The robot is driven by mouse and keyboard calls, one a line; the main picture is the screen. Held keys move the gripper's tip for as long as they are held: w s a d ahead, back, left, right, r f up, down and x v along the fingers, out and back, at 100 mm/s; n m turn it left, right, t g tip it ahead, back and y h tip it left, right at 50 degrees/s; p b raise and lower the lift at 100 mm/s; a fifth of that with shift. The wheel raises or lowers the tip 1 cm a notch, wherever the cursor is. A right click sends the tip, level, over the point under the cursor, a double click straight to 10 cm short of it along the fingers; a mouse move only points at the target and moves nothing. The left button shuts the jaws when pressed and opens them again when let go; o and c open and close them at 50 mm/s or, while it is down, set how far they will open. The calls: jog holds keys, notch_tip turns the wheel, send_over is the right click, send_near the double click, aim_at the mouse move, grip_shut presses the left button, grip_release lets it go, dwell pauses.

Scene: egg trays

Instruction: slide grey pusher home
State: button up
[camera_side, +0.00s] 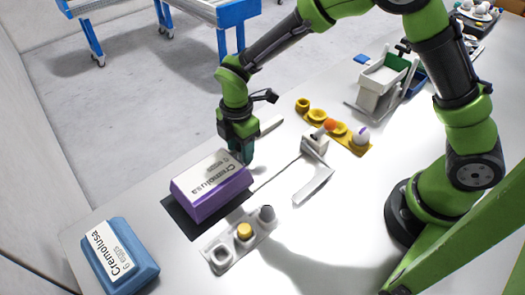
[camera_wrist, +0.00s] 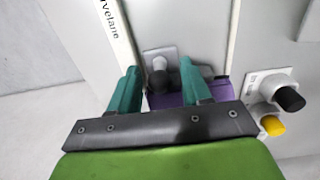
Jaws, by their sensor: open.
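The purple egg carton (camera_side: 207,203), with a white Cremolusa label on top, sits on a dark mat (camera_side: 178,214); part of it shows behind my fingers in the wrist view (camera_wrist: 222,90). My gripper (camera_side: 244,155) points down at the carton's far end, its teal fingers apart. In the wrist view, a grey piece with a dark upright knob (camera_wrist: 159,80) stands between the open fingers (camera_wrist: 160,70); it looks like the grey pusher. I cannot tell whether a finger touches it. In the side view my gripper and the carton hide it.
A white plate (camera_side: 214,240) with a grey and a yellow knob lies in front of the carton. A blue carton (camera_side: 120,255) stands at front left. A yellow tray (camera_side: 357,150) and an L-shaped grey piece (camera_side: 316,187) lie right of my gripper.

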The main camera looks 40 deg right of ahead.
jog(key=c, duration=0.8)
jog(key=shift+d, duration=7.85)
jog(key=shift+c, duration=0.3)
jog(key=o, duration=0.9)
jog(key=shift+c, duration=0.2)
notch_tip(320, 180, up, 6)
notch_tip(320, 180, up, 9)
jog(key=shift+f, duration=0.2)
